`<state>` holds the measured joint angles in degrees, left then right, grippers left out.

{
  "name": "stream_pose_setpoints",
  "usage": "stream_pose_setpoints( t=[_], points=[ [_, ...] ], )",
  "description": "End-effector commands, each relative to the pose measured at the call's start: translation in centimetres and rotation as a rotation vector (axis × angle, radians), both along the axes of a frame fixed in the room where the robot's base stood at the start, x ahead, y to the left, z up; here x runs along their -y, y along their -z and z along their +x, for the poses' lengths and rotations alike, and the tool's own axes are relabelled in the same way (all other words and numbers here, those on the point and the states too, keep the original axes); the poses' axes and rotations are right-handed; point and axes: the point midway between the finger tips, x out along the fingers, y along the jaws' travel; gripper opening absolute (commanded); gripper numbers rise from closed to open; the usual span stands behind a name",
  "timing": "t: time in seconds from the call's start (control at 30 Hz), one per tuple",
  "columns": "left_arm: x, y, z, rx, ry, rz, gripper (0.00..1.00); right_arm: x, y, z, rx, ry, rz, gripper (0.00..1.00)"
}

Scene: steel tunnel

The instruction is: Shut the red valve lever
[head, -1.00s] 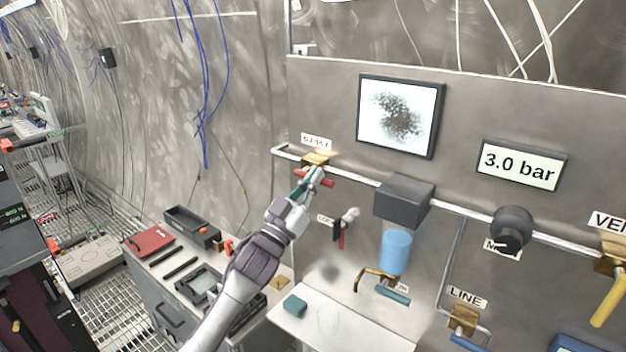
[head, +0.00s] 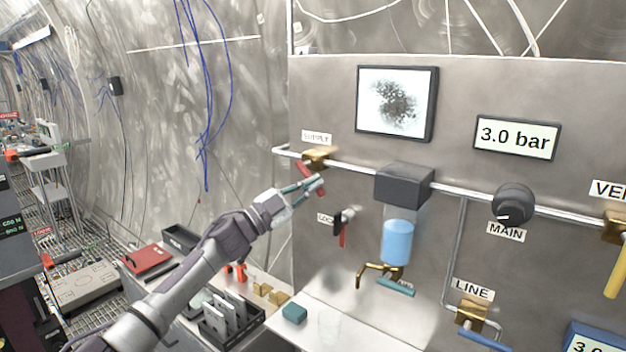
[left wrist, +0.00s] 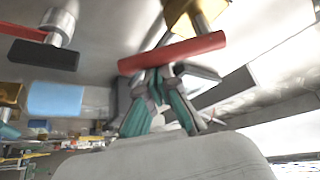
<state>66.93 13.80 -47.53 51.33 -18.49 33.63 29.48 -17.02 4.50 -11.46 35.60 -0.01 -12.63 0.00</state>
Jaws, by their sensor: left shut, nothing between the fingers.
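The red valve lever (head: 304,168) hangs on the brass SUPPLY valve (head: 318,155) at the left end of the pipe. It slants down to the right, at an angle to the pipe. My left gripper (head: 318,184) is shut and empty, at the lower part of the lever, and partly covers it. In the left wrist view the lever (left wrist: 172,52) lies across and just beyond the fingertips (left wrist: 160,74). I cannot tell whether they touch it. My right gripper is not in view.
A LOCK fitting with a small red handle (head: 343,235) sits below. A blue filter bowl (head: 397,240), MAIN knob (head: 514,204) and LINE valve (head: 470,314) are to the right. A bench with trays and a red case (head: 147,260) stands lower left.

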Motion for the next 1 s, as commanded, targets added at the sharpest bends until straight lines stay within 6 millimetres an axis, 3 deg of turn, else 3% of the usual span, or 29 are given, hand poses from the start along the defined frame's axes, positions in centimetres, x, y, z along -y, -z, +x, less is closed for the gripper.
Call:
stream_pose_setpoints(
  t=[0.43,1.0],
  points=[
    [-1.4,1.8,1.0,0.248,-0.003,0.345,0.0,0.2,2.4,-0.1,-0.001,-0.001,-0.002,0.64],
    [-2.5,2.5,1.8,0.471,-0.001,0.65,0.0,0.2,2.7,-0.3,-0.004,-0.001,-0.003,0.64]
  ],
)
